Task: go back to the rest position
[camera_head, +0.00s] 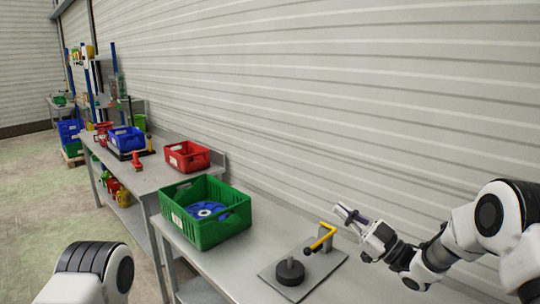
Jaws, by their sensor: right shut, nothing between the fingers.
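My right gripper (347,214) is shut and empty. It is at the right of the head view, close to a yellow-handled clamp (322,238) and seemingly above the table. The clamp stands on a grey plate (323,271) that also bears a black round piece (290,272) with a short upright post. I cannot tell whether the gripper touches the clamp. My left arm shows only as a white and black link at the bottom left; its gripper is out of view.
A green crate (222,233) holding a blue round part (205,210) stands on the near table (245,262). A red crate (187,156) and a blue crate (127,139) stand on the table beyond. A ribbed wall (330,90) runs behind. Open floor (45,190) lies left.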

